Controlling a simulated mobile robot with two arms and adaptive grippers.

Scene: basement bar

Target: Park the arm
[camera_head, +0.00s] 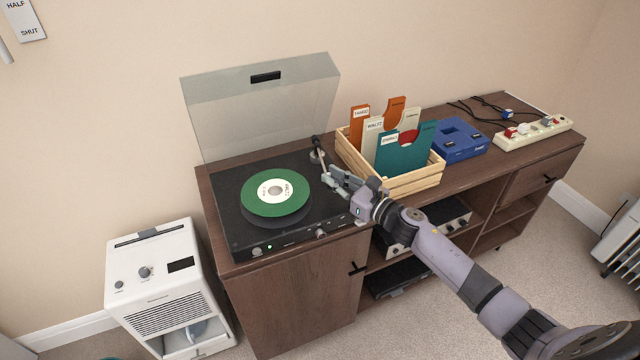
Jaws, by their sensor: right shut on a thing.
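The turntable (233,228) sits on the left end of the brown cabinet with its clear lid (265,100) raised. A green record (258,197) with a pale label lies on its platter. The tonearm (323,163) runs forward from its pivot at the back right of the deck, to the right of the record. My right gripper (334,180) is shut on the front part of the tonearm, beside the record's right edge. Its fingers hide the tonearm's tip, so I cannot tell its height over the deck. My left gripper is out of view.
A wooden crate (412,180) of record sleeves stands close to the right of the turntable. Beyond it are a blue box (459,140) and a power strip (533,133). A white dehumidifier-like unit (168,290) stands on the floor at left.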

